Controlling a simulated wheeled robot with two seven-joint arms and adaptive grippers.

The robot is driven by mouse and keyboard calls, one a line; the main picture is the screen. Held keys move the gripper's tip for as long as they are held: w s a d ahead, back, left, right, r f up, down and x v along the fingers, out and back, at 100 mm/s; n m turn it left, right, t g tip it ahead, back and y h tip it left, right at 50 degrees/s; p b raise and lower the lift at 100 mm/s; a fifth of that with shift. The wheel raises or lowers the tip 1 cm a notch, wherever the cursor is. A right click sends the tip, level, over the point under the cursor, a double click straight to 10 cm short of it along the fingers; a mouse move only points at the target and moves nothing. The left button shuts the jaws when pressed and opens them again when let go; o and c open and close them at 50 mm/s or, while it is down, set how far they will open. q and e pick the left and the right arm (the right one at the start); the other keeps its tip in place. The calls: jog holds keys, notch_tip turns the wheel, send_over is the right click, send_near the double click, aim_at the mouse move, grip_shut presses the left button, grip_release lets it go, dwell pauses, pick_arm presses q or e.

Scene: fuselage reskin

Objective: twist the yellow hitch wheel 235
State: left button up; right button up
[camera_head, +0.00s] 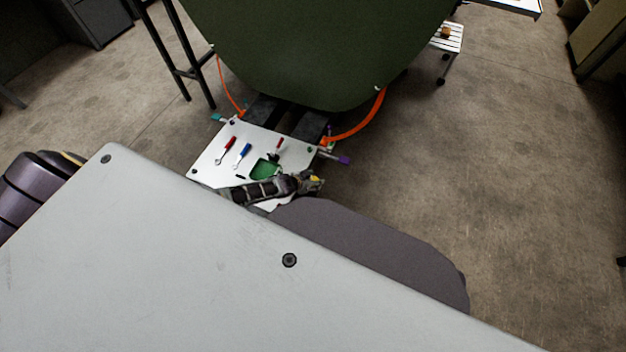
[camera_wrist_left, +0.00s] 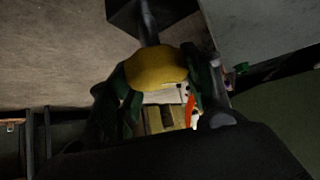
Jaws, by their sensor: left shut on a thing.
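In the left wrist view the yellow wheel (camera_wrist_left: 158,66) is large and rounded. My left gripper (camera_head: 308,184) is at the wheel, its arm reaching in across the cart's near edge. In the left wrist view the dark-green fingers of my left gripper (camera_wrist_left: 160,80) sit on both sides of the wheel, closed on it. My right gripper is in neither view.
The white cart top (camera_head: 207,165) carries a red tool (camera_head: 230,143), a blue tool (camera_head: 246,149) and a green patch (camera_head: 264,168). A large dark-green fuselage panel (camera_head: 300,50) stands behind it. A flat light-grey surface hides the lower left. Floor (camera_head: 520,180) is clear at right.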

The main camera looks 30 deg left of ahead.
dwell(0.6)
pick_arm(q)
jog(key=o, duration=1)
jog(key=shift+o, duration=0.2)
jog(key=shift+s+r, duration=0.1)
jog(key=shift+s, duration=0.1)
jog(key=shift+s+a+r, duration=0.2)
jog(key=shift+s+r, duration=0.2)
jog(key=v, duration=1)
jog(key=shift+r, duration=0.2)
jog(key=shift+a, duration=0.1)
